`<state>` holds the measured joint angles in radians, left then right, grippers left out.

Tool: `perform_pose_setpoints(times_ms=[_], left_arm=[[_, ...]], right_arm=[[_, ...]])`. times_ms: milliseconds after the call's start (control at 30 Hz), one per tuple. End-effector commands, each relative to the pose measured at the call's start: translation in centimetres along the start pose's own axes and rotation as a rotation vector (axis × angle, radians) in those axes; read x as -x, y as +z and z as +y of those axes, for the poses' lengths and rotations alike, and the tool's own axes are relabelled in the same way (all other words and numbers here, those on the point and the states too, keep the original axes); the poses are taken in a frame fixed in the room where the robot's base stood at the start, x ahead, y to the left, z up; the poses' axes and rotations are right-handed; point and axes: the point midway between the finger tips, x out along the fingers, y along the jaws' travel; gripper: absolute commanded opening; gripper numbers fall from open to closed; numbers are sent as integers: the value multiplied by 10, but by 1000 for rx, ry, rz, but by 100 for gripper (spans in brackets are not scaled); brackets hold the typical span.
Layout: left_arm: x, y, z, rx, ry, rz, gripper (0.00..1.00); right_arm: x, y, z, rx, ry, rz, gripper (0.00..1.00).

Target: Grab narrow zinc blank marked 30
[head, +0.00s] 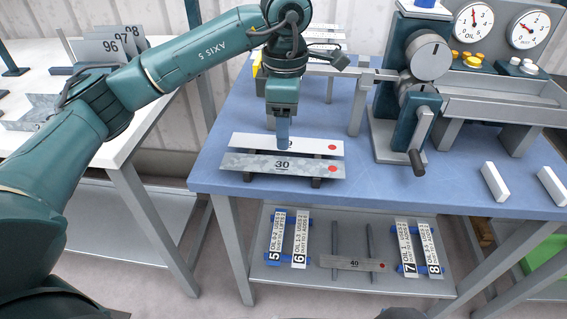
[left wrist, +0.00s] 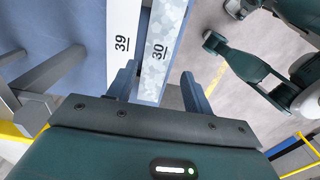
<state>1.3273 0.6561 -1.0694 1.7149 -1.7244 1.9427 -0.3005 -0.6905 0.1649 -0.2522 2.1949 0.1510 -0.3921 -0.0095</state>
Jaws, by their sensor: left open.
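The narrow zinc blank marked 30 (head: 255,163) is a grey mottled strip with a red dot at its right end. It lies on dark supports on the blue bench. A whiter strip (head: 248,141) lies just behind it; it reads 39 in the left wrist view (left wrist: 122,40). My left gripper (head: 283,146) points down over the strips, near the middle in the head view. In the left wrist view its open fingers (left wrist: 160,88) appear on either side of the 30 blank (left wrist: 158,55). Contact cannot be told. My right gripper's jaws cannot be made out.
A bender with a crank handle (head: 417,160) and gauges stands right of the strips. Two white blocks (head: 495,182) lie on the bench's right. The lower shelf (head: 300,285) holds numbered strips and one marked 40 (head: 352,263). A white table (head: 130,125) with numbered plates stands left.

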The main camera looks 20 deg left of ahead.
Motion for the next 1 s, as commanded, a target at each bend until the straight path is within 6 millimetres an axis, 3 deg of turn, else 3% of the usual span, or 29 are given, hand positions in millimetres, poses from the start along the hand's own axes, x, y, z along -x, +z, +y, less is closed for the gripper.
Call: perform_pose_setpoints(times_ms=[600,900,1000], left_arm=[[-71,-5,0,-1,-4,-1,51],[-76,-5,1,-1,-1,-2,51],[-76,-5,1,-1,-1,-2,43]], right_arm=[[1,-1,0,3,1,-6,59],[-1,-2,0,6,2,-5,59],[-1,-1,0,6,2,-5,59]])
